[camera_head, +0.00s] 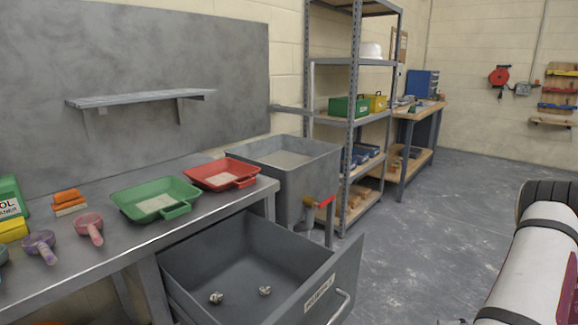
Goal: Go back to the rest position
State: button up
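My gripper is not in view. A white arm link of mine shows at the lower right, over the floor and clear of the bench. On the grey bench (90,255) stand a green tub (125,205) and a red tub (205,167), each with pale material inside. A purple scoop (40,245) and a pink scoop (90,228) lie to the left of the green tub. Below the bench a grey drawer (345,275) is pulled open, with two small metallic pieces (216,298) on its floor.
A grey bin (305,175) with a red-handled valve stands at the bench's right end. Behind it are a metal shelf rack (350,125) and a wooden workbench (420,112). The open drawer juts out over the floor. The grey floor (450,200) at centre right is clear.

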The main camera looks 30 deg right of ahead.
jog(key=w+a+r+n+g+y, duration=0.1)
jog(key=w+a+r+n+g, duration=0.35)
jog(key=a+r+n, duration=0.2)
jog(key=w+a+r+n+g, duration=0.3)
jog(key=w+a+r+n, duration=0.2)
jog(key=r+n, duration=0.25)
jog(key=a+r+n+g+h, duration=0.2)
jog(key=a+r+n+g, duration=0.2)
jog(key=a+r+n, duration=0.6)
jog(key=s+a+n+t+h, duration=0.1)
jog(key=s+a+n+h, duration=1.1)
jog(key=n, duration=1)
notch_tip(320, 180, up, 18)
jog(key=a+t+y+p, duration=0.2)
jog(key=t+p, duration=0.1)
jog(key=p, duration=1.3)
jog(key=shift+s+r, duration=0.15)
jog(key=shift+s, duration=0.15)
